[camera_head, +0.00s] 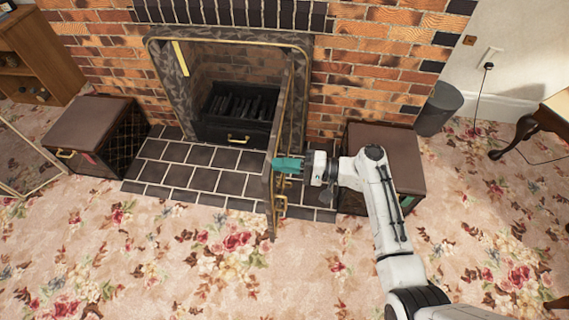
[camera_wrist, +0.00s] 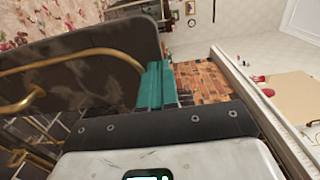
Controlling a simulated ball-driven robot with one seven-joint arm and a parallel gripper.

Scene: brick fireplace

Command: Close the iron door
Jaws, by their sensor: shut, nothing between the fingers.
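The iron door (camera_head: 270,195) stands open at the right side of the fireplace opening. It juts out over the hearth and is seen nearly edge-on. Its dark panel (camera_wrist: 100,50) with a curved brass bar (camera_wrist: 25,100) fills the left of the wrist view. My gripper (camera_head: 287,163), with teal fingers, is at the right side of the door. Its fingers (camera_wrist: 156,85) are shut together with nothing between them. The fingertips overlap the door in the head view; I cannot tell whether they touch it.
The fireplace opening holds a dark grate (camera_head: 237,112). A tiled hearth (camera_head: 175,178) lies before it. A dark box (camera_head: 95,130) stands at the left and another (camera_head: 385,155) at the right, under my arm. A grey bin (camera_head: 438,108) is farther right. The flowered carpet is clear in front.

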